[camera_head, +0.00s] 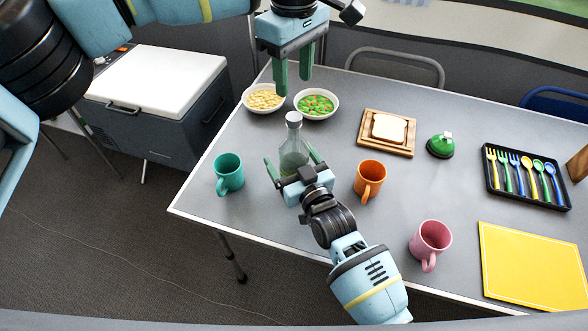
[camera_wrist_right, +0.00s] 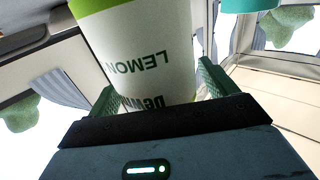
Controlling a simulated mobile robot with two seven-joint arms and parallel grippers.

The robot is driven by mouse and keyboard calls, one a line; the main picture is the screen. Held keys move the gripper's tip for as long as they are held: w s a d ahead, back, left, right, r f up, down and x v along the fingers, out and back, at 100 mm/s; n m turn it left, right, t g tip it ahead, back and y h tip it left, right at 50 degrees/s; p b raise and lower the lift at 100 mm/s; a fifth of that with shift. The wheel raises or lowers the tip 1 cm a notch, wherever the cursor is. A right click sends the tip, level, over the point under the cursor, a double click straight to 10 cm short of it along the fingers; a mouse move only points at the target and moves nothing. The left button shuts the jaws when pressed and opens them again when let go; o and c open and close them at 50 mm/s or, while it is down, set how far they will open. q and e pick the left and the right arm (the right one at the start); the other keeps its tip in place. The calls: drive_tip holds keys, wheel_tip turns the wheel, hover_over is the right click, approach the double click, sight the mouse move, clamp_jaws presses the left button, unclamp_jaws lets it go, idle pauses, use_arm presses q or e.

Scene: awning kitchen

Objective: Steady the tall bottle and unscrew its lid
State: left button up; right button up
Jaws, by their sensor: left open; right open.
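My right gripper (camera_head: 290,157) is open, with one finger on each side of the bottle's body. In the right wrist view the bottle's white label (camera_wrist_right: 145,50) with the word LEMON fills the space between the fingers (camera_wrist_right: 155,85). I cannot tell whether the fingers touch it. My left gripper (camera_head: 294,84) is open and empty, fingers pointing down, above and behind the lid in the picture.
A teal mug (camera_head: 228,173) stands left of the bottle and an orange mug (camera_head: 369,179) right of it. Two food bowls (camera_head: 263,98) (camera_head: 316,104) sit behind it. A bread board (camera_head: 387,133), green bell-like object (camera_head: 440,146), pink mug (camera_head: 430,240) and cutlery tray (camera_head: 524,176) are further right.

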sight(294, 116)
drive_tip(key=shift+w+a, duration=0.1)
drive_tip(key=shift+w, duration=0.1)
clamp_jaws()
use_arm(q)
drive_tip(key=m, duration=0.6)
drive_tip(key=shift+d, duration=0.1)
drive_tip(key=m, duration=0.7)
drive_tip(key=shift+m, duration=0.3)
drive_tip(key=shift+f, duration=4)
clamp_jaws()
